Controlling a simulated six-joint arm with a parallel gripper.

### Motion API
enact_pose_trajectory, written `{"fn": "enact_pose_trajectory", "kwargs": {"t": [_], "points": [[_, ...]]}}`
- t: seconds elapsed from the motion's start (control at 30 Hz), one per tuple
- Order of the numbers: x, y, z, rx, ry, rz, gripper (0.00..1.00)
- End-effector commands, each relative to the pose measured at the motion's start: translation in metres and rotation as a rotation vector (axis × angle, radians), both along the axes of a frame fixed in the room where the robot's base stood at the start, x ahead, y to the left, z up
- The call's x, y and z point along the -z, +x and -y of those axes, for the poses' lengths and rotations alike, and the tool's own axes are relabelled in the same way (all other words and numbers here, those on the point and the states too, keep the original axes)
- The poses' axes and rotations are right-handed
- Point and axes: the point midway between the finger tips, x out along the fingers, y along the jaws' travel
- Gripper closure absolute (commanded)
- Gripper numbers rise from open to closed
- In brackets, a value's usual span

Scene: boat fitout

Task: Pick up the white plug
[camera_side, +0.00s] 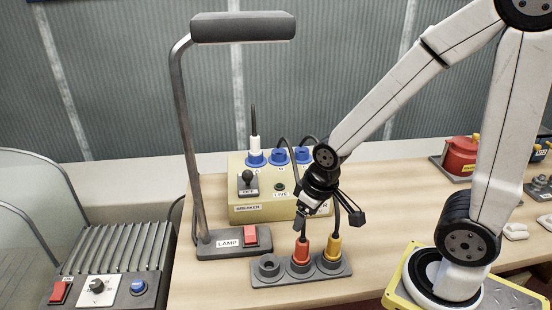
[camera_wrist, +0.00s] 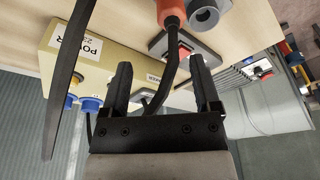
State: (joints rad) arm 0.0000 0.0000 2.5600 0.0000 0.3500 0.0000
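The white plug (camera_side: 255,147) stands upright in the left blue socket (camera_side: 256,160) on top of the yellow breaker box (camera_side: 250,206), with a black cable rising from it. My gripper (camera_side: 328,220) is in front of the box's right part, to the right of and below the white plug, apart from it. In the wrist view my gripper (camera_wrist: 162,75) has its two fingers spread with nothing held between them. Blue sockets (camera_wrist: 70,101) of the box show at the left there. I cannot make out the white plug in that view.
An orange-red plug (camera_side: 300,252) and a yellow plug (camera_side: 333,247) stand in a grey socket strip (camera_side: 285,279) below my gripper; its left socket is empty. Black cables hang near my fingers. A tall lamp (camera_side: 188,130) stands left of the box, its head above the white plug.

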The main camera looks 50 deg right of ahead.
Motion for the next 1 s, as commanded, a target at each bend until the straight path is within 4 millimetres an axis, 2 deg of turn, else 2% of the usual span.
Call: {"fn": "enact_pose_trajectory", "kwargs": {"t": [0.3, 0.47, 0.67, 1.0], "points": [[0.0, 0.001, 0.0, 0.0, 0.0, 0.0, 0.18], [-0.003, 0.011, 0.003, -0.004, 0.0, 0.001, 0.18], [-0.011, 0.046, 0.014, -0.028, -0.002, 0.004, 0.18], [-0.03, 0.135, 0.056, -0.108, 0.008, 0.018, 0.18]]}}
